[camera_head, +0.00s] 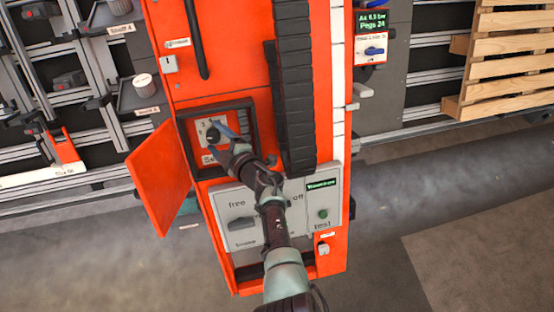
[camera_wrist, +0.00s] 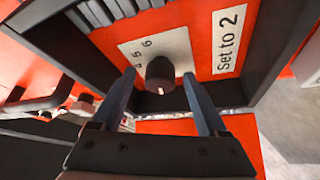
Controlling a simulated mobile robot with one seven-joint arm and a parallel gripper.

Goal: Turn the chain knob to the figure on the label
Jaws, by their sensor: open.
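The chain knob (camera_wrist: 159,72) is a dark round knob with a small pale mark on its side facing the bottom of the wrist view. My gripper (camera_wrist: 158,77) is open, with one blue finger on each side of the knob. Small gaps seem to show, but contact is hard to tell. In the head view my gripper (camera_head: 224,134) reaches into the recess and covers part of the plate.
The recess has a dark frame (camera_head: 255,125). Its orange door (camera_head: 160,178) stands open to the left. A grey panel (camera_head: 265,205) with a switch lies below. A black cable chain (camera_head: 294,90) runs down on the right. A wooden pallet (camera_head: 510,48) stands far right.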

